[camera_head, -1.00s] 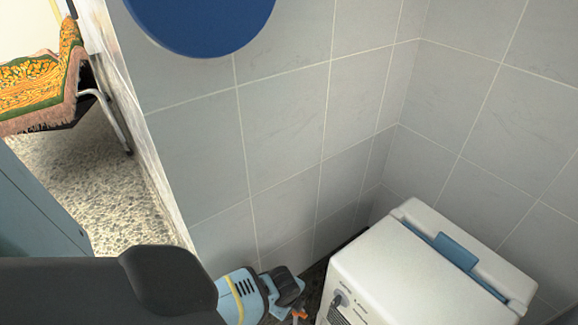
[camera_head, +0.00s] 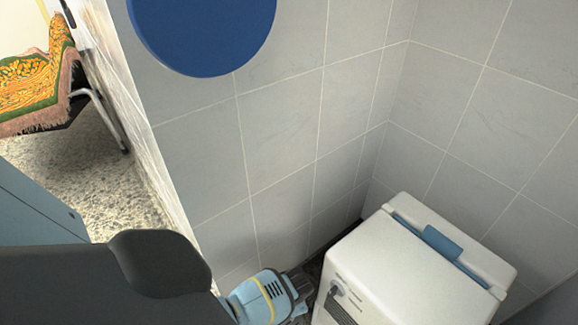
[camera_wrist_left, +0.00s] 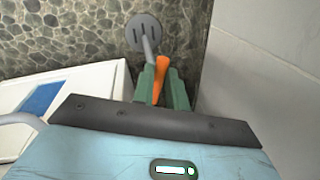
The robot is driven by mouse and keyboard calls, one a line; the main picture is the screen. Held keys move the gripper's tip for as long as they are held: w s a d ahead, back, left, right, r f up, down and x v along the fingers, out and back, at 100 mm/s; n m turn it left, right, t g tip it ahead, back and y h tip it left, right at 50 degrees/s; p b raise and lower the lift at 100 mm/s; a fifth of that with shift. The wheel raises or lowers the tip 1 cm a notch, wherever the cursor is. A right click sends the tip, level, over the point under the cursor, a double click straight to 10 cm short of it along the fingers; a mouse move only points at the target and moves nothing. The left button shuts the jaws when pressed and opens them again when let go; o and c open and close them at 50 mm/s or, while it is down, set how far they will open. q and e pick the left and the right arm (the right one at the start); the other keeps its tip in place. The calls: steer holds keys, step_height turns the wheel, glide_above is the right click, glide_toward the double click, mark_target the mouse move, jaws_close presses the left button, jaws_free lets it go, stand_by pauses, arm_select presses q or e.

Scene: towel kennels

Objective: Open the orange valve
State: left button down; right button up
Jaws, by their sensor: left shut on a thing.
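The orange valve handle (camera_wrist_left: 161,76) shows in the left wrist view as a slim upright piece between the green fingers of my left gripper (camera_wrist_left: 162,88). The fingers are shut on it. A grey pipe (camera_wrist_left: 148,50) rises just beyond it, at a round grey slotted plate on the floor (camera_wrist_left: 143,30). In the head view my left gripper (camera_head: 302,284) is low in the middle, between the tiled wall and the white machine; its fingertips are hard to make out and the valve is hidden there. My right gripper is not in view.
The white machine (camera_head: 400,270) with a blue handle stands close to the right of my left gripper. Tiled walls (camera_head: 290,130) close in behind, with a blue disc (camera_head: 205,30) on one. A doorway at left shows pebbled floor (camera_head: 90,180) and a cloth-covered seat (camera_head: 40,85).

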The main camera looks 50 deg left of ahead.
arm_select(q)
steer(key=shift+d+n+g, duration=0.25)
steer(key=shift+n+g, duration=0.05)
steer(key=shift+n, duration=1.6)
steer(key=c, duration=1.4)
jaws_free()
